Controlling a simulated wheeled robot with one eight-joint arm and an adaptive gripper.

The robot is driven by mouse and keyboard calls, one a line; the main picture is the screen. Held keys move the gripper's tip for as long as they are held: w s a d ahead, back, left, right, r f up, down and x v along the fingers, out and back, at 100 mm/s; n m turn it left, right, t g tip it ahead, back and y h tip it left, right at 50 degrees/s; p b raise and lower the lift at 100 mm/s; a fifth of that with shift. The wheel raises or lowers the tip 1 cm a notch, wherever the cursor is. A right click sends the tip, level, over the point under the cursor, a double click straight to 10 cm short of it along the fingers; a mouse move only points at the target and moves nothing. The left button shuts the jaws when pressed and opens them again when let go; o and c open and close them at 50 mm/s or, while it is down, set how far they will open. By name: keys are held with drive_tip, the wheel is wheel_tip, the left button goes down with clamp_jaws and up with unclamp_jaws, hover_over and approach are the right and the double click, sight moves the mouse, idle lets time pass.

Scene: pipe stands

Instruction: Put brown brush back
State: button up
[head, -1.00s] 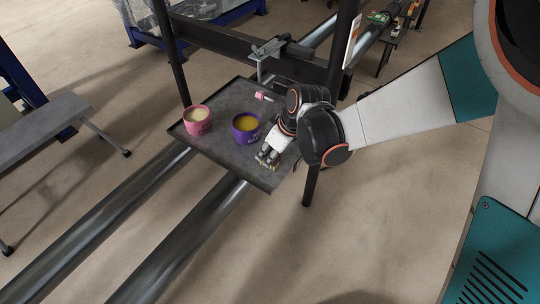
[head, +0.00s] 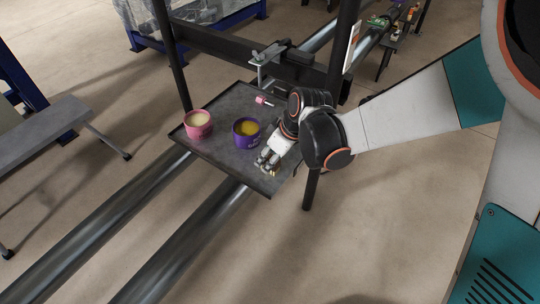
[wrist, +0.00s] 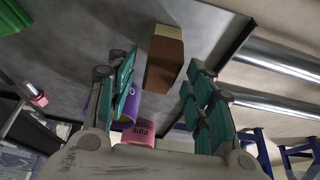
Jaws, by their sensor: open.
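The brown brush (wrist: 165,58), a brown block with a pale tan end, shows in the wrist view against the grey tray (wrist: 75,55). My gripper (wrist: 160,73) is open, with one teal finger on each side of the brush and visible gaps on both sides. In the head view my gripper (head: 267,162) is low over the near right part of the tray (head: 222,162), and the brush is mostly hidden by it. A purple pot (head: 246,133) with yellow contents stands just left of my gripper. A pink pot (head: 198,125) with cream contents stands farther left.
A pink-handled item (head: 264,101) lies near the tray's back edge. A green object (wrist: 12,18) shows at the wrist view's upper left corner. Dark posts (head: 311,186) stand beside the tray, and metal pipes (head: 185,240) run below it. The tray's middle back is clear.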

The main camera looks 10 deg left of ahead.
drive_tip(key=p+v, duration=0.7)
drive_tip(key=v, duration=0.4)
drive_tip(key=shift+d+r, duration=0.15)
